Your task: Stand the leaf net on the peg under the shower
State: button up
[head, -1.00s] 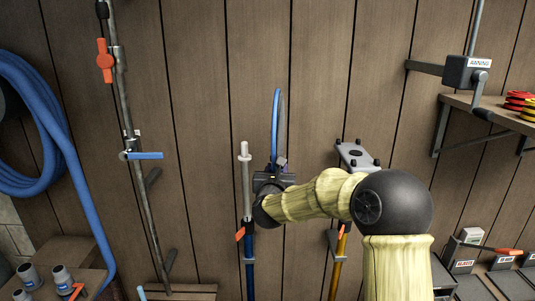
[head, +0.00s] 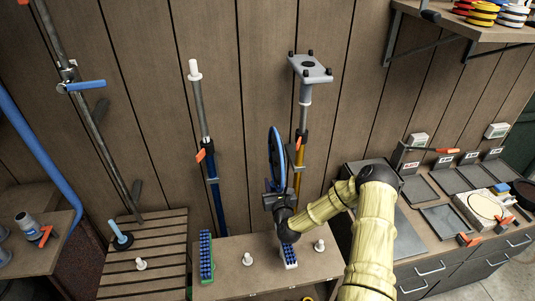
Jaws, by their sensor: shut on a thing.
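The leaf net (head: 275,150) has a blue hoop, seen nearly edge-on in the head view, standing up above my gripper (head: 274,198). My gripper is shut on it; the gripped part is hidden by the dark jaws. The net is in front of the plank wall, just left of the yellow pole. The shower pipe (head: 98,130) with a blue lever runs down the wall at left. A small white peg (head: 139,264) stands on the slatted platform (head: 158,222) near the pipe's foot, well left of my gripper. Nothing stands on that peg.
A low bench (head: 222,264) in front holds blue-bristled brushes (head: 206,257) and white pegs (head: 248,259). A blue pole (head: 212,170) and a yellow pole (head: 300,150) stand against the wall. A blue plunger-like thing (head: 121,240) is on the platform. A cabinet (head: 440,265) stands at right.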

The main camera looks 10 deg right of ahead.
jog(key=s+a+f+b, duration=0.1)
jog(key=s+a+f, duration=0.1)
jog(key=s+f, duration=0.4)
jog(key=s+a+f+b, duration=0.1)
jog(key=s+f, duration=0.4)
jog(key=s, duration=0.6)
jog(key=shift+s+a+f, duration=0.15)
jog(key=shift+a+f, duration=0.25)
jog(key=shift+a, duration=0.2)
jog(key=shift+a, duration=0.1)
